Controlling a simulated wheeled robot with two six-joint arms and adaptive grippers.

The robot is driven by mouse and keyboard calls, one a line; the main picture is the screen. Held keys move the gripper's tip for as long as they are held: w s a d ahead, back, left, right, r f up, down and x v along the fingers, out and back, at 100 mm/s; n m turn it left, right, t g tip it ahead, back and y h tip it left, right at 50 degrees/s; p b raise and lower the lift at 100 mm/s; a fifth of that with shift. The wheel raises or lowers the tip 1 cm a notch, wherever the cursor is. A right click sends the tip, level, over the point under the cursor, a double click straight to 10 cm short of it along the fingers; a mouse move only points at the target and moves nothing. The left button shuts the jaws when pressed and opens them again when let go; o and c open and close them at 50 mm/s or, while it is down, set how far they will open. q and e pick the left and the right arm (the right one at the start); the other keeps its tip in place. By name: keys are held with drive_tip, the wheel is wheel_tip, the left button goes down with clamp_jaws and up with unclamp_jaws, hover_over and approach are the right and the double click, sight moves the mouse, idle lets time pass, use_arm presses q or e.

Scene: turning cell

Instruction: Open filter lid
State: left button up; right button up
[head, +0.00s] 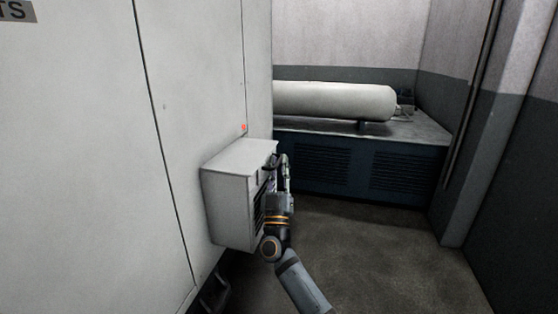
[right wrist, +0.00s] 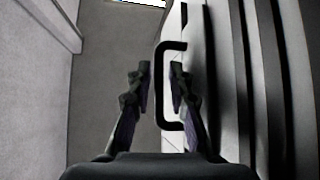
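The filter box (head: 228,200) is a pale grey housing on the side of the large light-grey cabinet, with dark slats on its right face. Its lid looks shut. My right gripper (head: 284,172) is at the right face of the box, near its upper edge. In the right wrist view, my right gripper (right wrist: 160,85) is open, with a gap between its fingers. A black C-shaped handle (right wrist: 158,85) stands off the pale lid surface, its long bar showing between the fingers. Contact cannot be told. My left gripper is not in view.
The large cabinet (head: 85,150) fills the left side. A pale cylindrical tank (head: 335,101) lies on a dark blue vented base (head: 350,165) at the back. A wall and pillar (head: 490,140) stand at the right. The floor (head: 390,260) right of my arm is clear.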

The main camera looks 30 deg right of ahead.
drive_tip(key=shift+w+d+r, duration=0.35)
drive_tip(key=shift+w+r, duration=0.1)
drive_tip(key=shift+c, duration=0.2)
clamp_jaws()
